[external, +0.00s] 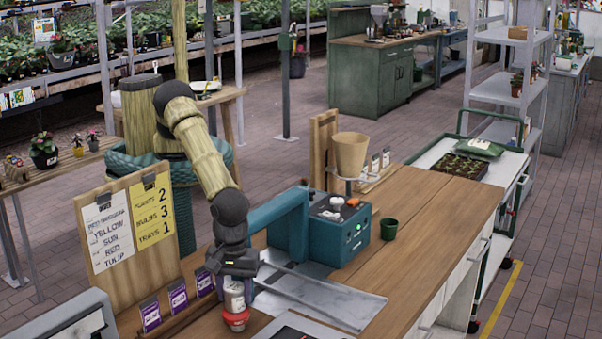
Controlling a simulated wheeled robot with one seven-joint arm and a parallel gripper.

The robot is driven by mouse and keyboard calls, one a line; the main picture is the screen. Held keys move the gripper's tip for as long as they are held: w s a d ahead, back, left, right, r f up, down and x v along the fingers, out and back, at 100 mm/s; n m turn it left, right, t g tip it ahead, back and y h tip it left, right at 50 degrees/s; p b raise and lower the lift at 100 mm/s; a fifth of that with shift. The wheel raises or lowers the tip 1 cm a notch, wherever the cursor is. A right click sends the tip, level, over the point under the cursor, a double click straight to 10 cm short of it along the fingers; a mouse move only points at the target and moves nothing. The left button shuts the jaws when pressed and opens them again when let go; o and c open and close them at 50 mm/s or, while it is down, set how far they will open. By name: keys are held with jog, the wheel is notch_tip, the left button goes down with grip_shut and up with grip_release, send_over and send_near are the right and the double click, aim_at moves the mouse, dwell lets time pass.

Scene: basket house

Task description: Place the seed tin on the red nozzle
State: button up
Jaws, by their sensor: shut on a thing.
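My gripper (233,275) points down at the front left of the wooden workbench and is shut on the seed tin (235,297). The tin is a small pale cylinder, upright, with its upper part hidden by my gripper. Directly below it in the picture is a red, rounded piece (237,318), which looks like the red nozzle. The tin's lower end meets the red piece in this view, but I cannot tell whether they touch or one is in front of the other.
A teal machine (334,236) with a tan funnel pot (351,153) stands to the right, its arm reaching toward my gripper. A metal tray (335,300) lies beside me. Purple seed packets (178,297) stand left. A green pot (389,229) sits right; the bench's right side is clear.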

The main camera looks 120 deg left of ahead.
aim_at(235, 286)
jog(key=shift+r, duration=0.1)
jog(key=o, duration=1.1)
notch_tip(235, 286, up, 12)
jog(key=b, duration=0.2)
jog(key=shift+b, duration=0.4)
